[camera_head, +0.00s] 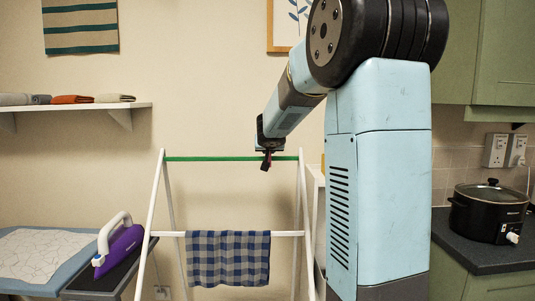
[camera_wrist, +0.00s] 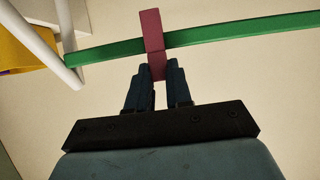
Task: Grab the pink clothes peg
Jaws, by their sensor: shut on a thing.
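The pink clothes peg (camera_wrist: 151,30) sits across the green bar (camera_wrist: 215,36) of the drying rack in the wrist view, with its lower end between my fingers. My gripper (camera_wrist: 157,72) is shut on that lower end. In the head view my gripper (camera_head: 266,160) is at the green bar (camera_head: 220,159), towards its right end. The peg (camera_head: 269,156) shows there only as a small dark pink sliver, mostly hidden by my fingers.
The white drying rack (camera_head: 155,200) carries a blue checked cloth (camera_head: 228,258) on its lower rail. A purple iron (camera_head: 119,246) stands at left near the ironing board (camera_head: 40,258). A shelf (camera_head: 75,106) with folded cloths is on the wall. A black slow cooker (camera_head: 488,212) stands on the right counter.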

